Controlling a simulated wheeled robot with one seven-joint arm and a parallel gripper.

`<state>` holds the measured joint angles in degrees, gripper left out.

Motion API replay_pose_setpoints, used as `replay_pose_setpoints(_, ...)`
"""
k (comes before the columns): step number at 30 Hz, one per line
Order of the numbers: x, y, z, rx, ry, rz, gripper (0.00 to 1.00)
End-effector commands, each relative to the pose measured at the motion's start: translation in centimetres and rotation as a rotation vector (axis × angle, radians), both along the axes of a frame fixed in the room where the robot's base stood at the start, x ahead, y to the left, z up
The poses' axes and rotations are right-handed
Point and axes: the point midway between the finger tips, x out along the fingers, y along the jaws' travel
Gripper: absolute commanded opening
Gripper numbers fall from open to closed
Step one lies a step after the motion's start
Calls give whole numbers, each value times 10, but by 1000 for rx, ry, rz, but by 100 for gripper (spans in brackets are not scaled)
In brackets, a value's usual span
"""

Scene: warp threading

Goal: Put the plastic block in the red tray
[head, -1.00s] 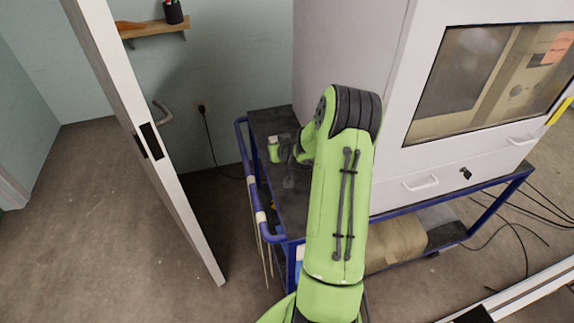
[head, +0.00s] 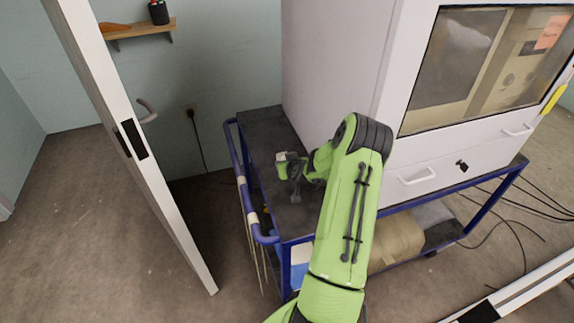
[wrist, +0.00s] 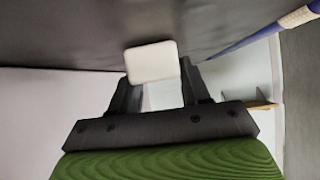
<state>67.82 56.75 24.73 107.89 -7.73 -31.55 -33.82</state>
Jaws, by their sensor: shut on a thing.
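My gripper (wrist: 158,74) is shut on a pale, white block, taken as the plastic block (wrist: 151,62), which sits at the fingertips in the wrist view. In the head view my wrist is over the dark top of the blue cart (head: 262,122), left of the big white cabinet. I see no red tray in either view.
The white cabinet (head: 335,65) stands on the cart close to my arm's right. The cart's blue handle rail (head: 245,190) runs along its left edge. An open door (head: 150,180) stands further left. A wall shelf (head: 145,29) holds a dark cup and an orange-red item.

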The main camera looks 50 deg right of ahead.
Motion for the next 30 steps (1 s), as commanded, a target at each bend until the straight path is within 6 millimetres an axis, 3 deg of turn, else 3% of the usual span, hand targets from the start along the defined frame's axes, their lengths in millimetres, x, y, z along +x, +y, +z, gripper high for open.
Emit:
replay_pose_setpoints(3,0,0,-3,-1,0,1,14)
replay_pose_setpoints(4,0,0,-4,0,1,1,48)
replay_pose_setpoints(9,0,0,-2,1,1,0,72)
replay_pose_setpoints(19,0,0,3,1,0,-1,72)
replay_pose_setpoints(30,-67,38,54,0,1,-2,72)
